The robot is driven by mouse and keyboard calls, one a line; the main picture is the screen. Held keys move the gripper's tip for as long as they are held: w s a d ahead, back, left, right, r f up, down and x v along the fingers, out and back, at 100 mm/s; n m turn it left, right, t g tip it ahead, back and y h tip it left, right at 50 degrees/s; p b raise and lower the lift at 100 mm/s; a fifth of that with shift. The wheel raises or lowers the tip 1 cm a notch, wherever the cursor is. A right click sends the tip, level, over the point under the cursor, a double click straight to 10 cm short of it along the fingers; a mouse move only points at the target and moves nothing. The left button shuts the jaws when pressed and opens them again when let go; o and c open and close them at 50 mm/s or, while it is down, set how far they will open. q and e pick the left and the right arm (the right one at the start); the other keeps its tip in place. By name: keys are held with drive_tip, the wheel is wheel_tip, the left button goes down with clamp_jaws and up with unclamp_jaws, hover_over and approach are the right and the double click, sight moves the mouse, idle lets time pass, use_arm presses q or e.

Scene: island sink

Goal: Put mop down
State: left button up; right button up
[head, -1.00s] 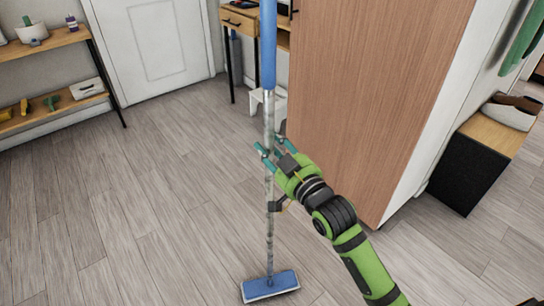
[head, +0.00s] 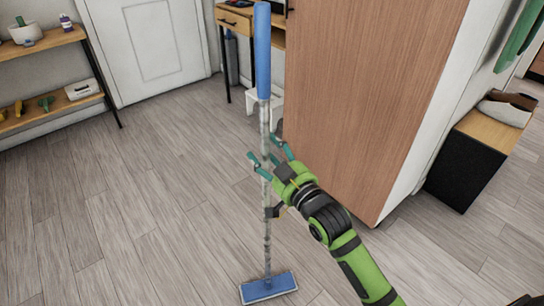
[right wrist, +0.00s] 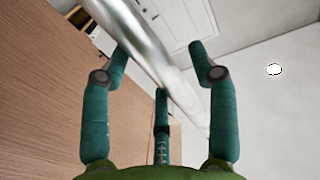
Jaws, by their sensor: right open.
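The mop (head: 266,232) stands nearly upright on the floor, with a blue grip (head: 262,55) at the top, a worn silver pole and a flat blue head (head: 268,288) resting on the floorboards. My right gripper (head: 264,149) is open at the middle of the pole, its teal fingers spread to either side of it. In the right wrist view the silver pole (right wrist: 150,50) crosses diagonally between the spread fingers, with a gap visible beside it. Whether any finger touches the pole is unclear. My left gripper is not in view.
A tall wooden cabinet (head: 365,95) stands just behind and right of the mop. A shelf (head: 60,108) with small items is at the far left, near a white door (head: 160,45). A black box with a wooden top (head: 465,170) is at right. The floor (head: 130,210) at left is clear.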

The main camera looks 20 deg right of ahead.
drive_tip(key=v, duration=1.2)
wheel_tip(320, 180, down, 32)
drive_tip(key=s+d+m+g+h, duration=0.1)
drive_tip(key=s+d+g+h, duration=0.15)
drive_tip(key=g, duration=0.45)
drive_tip(key=s+a+f+n+g+h, duration=0.1)
drive_tip(key=s+f+g, duration=0.5)
drive_tip(key=s+f, duration=1)
wheel_tip(320, 180, down, 4)
drive_tip(key=shift+a+r, duration=0.1)
drive_tip(key=shift+a, duration=0.25)
drive_tip(key=shift+h, duration=0.25)
